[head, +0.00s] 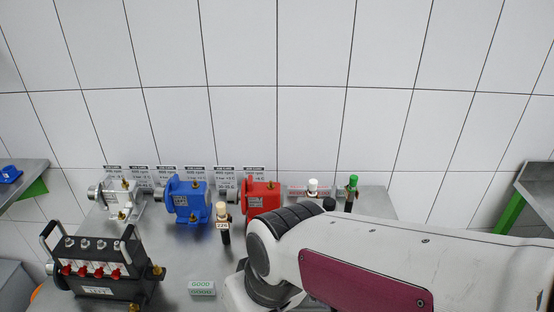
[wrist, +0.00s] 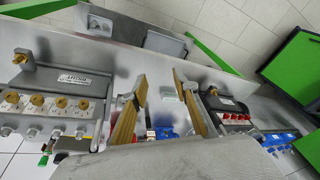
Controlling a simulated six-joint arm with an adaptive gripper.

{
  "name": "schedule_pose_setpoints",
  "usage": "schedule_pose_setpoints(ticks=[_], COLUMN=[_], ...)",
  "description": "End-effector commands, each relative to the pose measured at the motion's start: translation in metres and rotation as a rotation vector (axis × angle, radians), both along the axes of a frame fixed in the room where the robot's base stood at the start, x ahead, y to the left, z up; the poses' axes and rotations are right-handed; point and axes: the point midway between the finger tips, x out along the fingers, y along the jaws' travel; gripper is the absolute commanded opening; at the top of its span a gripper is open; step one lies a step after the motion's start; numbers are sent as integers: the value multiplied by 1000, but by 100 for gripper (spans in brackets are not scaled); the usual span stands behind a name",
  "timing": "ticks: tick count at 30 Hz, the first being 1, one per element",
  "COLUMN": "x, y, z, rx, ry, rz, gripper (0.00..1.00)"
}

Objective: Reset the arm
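My gripper (wrist: 160,80) shows in the wrist view, with two tan-padded fingers spread apart and nothing between the tips. It is open and held above the grey bench (head: 170,262). A small pale display box (wrist: 171,92) shows between the fingers, below them. In the head view my white arm with a maroon panel crosses the lower right, and my gripper is not visible there.
A black block with red knobs (head: 98,275) stands at the bench's left. Silver (head: 122,200), blue (head: 188,202) and red (head: 262,202) pumps line the back. A cream-topped valve (head: 223,222) stands in front. A grey block with yellow knobs (wrist: 45,102) is at the wrist view's left.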

Motion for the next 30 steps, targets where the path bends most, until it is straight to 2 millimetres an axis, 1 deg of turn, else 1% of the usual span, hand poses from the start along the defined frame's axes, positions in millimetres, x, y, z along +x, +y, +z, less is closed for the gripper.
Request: schedule_pose_setpoints(ticks=[1,6,12,15,21,27,30], x=[0,-5,-13,-15,-19,-21,-22], y=[-16,-64,-113,-135,-171,-199,-210], z=[3,10,19,24,36,52,60], rx=[-10,-51,-82,-90,-86,-66,-62], ry=[-8,-25,-62,-91,-163,-238,-269], rz=[-20,-81,-169,-221,-338,-462,-513], gripper=[30,30,30,30,30,30,30])
